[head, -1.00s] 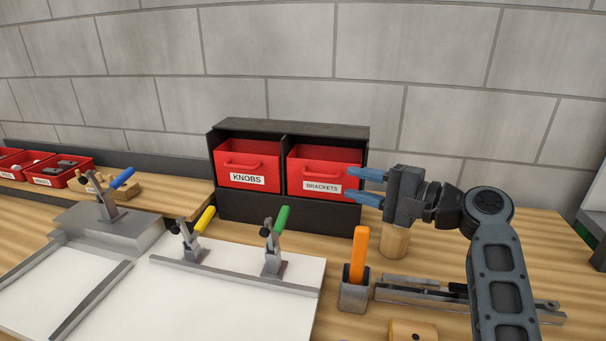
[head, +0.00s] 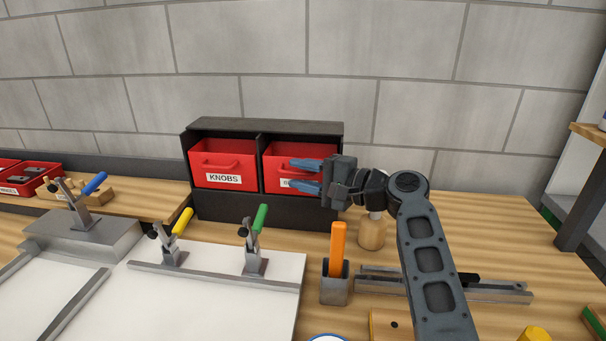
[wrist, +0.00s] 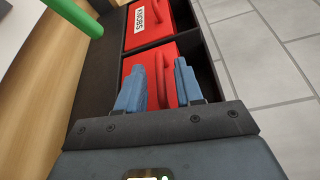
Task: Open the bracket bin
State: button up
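The red bracket bin (head: 284,182) sits in the right slot of a dark two-slot cabinet (head: 265,212), and appears closed. Its label is mostly hidden behind my fingers. My gripper (head: 305,177) has its blue fingers apart and points left at the bin's front. In the wrist view, my gripper (wrist: 160,85) shows a gap between the fingers, with the red front of the bracket bin (wrist: 155,58) beyond them. The bin's handle shows close to the fingertips; I cannot tell whether they touch it.
The red knobs bin (head: 222,165) fills the left slot. Toggle clamps with yellow (head: 182,222) and green (head: 260,218) handles stand on a white board in front. An orange-handled tool (head: 338,243) stands upright in a grey holder. A grey block wall is behind.

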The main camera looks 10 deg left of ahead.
grip_shut()
jog(key=shift+s+f, duration=0.1)
jog(key=shift+s, duration=0.05)
dwell(0.4)
jog(key=shift+s+f, duration=0.95)
jog(key=shift+s, duration=0.2)
grip_release()
jog(key=b+v, duration=0.1)
jog(key=v, duration=0.6)
jog(key=shift+d, duration=0.35)
jog(key=shift+s+r, duration=0.15)
